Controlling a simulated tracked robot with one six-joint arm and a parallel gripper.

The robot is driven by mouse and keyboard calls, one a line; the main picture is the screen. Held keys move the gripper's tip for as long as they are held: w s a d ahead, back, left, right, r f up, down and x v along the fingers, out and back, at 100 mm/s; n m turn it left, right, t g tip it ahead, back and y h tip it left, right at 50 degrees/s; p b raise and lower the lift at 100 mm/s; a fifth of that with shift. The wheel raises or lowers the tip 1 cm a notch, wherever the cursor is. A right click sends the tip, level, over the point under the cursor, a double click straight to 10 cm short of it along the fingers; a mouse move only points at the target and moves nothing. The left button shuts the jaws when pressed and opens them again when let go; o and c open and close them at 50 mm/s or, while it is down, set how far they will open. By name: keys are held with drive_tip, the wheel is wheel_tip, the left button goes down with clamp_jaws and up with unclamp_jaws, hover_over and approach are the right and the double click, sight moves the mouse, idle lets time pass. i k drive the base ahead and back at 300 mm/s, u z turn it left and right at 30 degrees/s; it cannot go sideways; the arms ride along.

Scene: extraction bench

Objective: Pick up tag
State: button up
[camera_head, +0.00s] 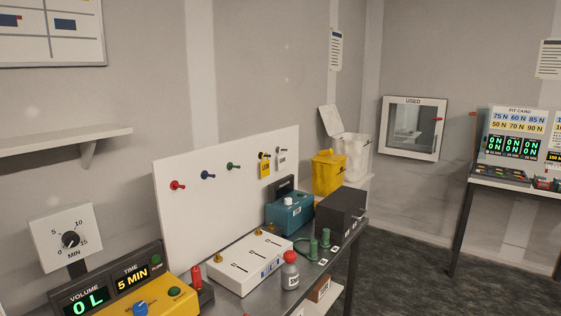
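A small yellow tag (265,169) with dark markings hangs at a black peg near the upper right of the white pegboard (212,220). A small pale piece (281,161) hangs beside it on the right, at a grey peg; I cannot tell whether it is also a tag. My gripper is not in this view.
A second bench (518,187) stands right, across open floor (405,270).

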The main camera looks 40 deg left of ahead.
sight(282, 158)
drive_tip(key=z, duration=0.05)
drive_tip(key=i, duration=2.85)
drive_tip(key=u, duration=2.2)
